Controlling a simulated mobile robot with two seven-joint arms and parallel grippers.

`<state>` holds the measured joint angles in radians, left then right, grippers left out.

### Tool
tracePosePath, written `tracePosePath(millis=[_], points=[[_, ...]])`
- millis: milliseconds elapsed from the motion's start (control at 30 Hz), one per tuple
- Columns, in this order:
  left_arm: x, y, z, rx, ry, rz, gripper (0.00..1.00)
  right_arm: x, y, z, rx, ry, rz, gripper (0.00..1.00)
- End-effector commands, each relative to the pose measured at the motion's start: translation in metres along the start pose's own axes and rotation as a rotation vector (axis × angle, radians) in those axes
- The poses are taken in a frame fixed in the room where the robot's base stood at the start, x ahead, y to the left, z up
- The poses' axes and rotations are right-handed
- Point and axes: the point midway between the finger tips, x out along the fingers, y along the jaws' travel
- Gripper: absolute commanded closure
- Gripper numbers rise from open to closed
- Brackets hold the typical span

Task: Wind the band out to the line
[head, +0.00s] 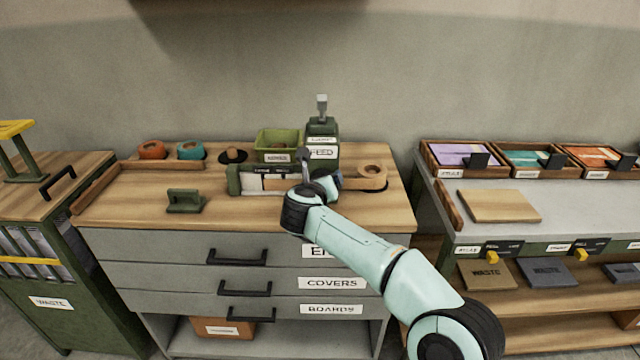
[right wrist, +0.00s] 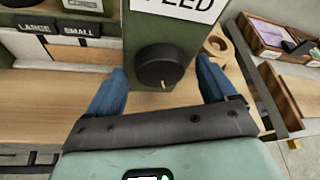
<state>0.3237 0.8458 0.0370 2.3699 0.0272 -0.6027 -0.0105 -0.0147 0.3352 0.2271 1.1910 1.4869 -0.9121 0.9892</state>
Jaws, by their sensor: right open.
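The green feed unit (head: 322,130) stands at the back of the wooden desk top, with a "FEED" label on its front. Its round black knob (right wrist: 160,67) has a pale mark near its lower edge in the right wrist view. My right gripper (right wrist: 160,88) is open, with one blue finger on each side of the knob; contact cannot be told. In the head view my right gripper (head: 332,178) is largely hidden by its own wrist. A low green and white station (head: 262,180) sits left of it. I cannot make out the band or line clearly. My left gripper is out of view.
A tan roll (head: 371,171) lies right of the gripper. Orange (head: 151,149) and teal (head: 190,150) rolls, a dark stamp (head: 233,155) and a green bin (head: 277,143) line the back. A green block (head: 184,201) stands front left. The front middle is clear.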

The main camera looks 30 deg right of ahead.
Motion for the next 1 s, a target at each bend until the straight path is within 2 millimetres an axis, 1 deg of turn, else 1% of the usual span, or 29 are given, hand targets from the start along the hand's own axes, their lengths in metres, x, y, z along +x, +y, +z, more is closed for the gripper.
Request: tracePosePath(millis=[133,233,367,500,700,833,1000], points=[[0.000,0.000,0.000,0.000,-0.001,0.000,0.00,-0.005,0.000,0.001,0.000,-0.002,0.000,0.15],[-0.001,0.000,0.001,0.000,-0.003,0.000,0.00,-0.018,0.000,0.002,0.000,-0.003,0.002,0.15],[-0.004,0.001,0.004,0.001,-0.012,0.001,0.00,-0.046,0.000,0.002,0.000,-0.003,0.003,0.15],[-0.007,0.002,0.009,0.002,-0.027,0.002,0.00,-0.079,0.000,0.002,0.000,-0.004,0.004,0.15],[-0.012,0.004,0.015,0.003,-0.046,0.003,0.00,-0.116,0.000,0.001,-0.001,-0.002,0.002,0.15],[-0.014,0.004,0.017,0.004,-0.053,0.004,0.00,-0.129,0.000,0.001,0.000,-0.001,0.001,0.15],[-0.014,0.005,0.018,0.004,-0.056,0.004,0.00,-0.134,0.000,0.000,0.000,0.000,0.000,0.15]])
